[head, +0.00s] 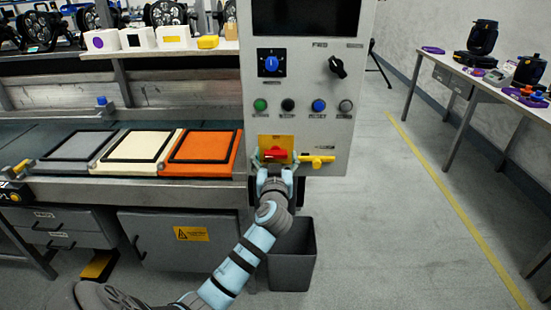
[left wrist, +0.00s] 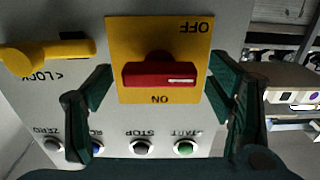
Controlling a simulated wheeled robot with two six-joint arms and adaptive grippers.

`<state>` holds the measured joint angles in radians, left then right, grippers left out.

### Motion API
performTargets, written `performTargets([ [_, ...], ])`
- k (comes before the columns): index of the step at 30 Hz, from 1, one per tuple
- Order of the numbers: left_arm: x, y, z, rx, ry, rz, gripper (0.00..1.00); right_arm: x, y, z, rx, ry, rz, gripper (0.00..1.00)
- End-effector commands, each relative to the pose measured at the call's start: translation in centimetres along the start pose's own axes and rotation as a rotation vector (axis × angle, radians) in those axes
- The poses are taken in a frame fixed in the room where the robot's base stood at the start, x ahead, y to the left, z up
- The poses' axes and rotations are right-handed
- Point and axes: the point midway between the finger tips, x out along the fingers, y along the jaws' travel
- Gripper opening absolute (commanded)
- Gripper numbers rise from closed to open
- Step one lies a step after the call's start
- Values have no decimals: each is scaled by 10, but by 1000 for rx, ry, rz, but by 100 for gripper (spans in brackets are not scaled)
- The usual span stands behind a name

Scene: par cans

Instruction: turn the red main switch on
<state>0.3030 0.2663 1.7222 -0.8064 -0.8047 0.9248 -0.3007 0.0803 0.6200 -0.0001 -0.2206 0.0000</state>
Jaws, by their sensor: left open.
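The red main switch (head: 276,154) sits on a yellow plate (head: 285,141) low on the grey control panel. In the left wrist view, which is upside down, the red handle (left wrist: 150,76) lies level, its white mark at the right end. OFF is printed above it and ON below it in that view. My left gripper (head: 274,157) is open, with its fingers (left wrist: 157,92) on either side of the handle. I see gaps between fingers and handle. My right gripper is not in view.
A yellow lever (head: 318,159) marked LOCK is beside the switch plate. Green (head: 260,105), black, blue and grey buttons are in a row above, under a blue knob (head: 271,64) and a black knob (head: 337,67). A dark bin (head: 293,265) stands below the panel.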

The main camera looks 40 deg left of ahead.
Motion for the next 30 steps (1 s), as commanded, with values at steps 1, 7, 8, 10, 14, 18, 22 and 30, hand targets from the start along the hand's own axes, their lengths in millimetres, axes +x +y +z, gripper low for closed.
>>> performTargets([
  [1,0,0,0,0,0,0,72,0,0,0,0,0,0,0],
  [7,0,0,0,0,0,0,40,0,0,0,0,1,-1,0],
  [8,0,0,0,0,0,0,35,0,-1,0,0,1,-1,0],
  [10,0,0,0,1,0,0,27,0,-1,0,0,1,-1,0],
  [14,0,0,0,4,-1,0,27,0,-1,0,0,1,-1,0],
  [18,0,0,0,27,-1,-1,27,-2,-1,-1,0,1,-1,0],
  [22,0,0,0,74,-1,-1,27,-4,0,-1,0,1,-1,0],
  [30,0,0,-2,258,-1,-2,27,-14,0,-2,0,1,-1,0],
])
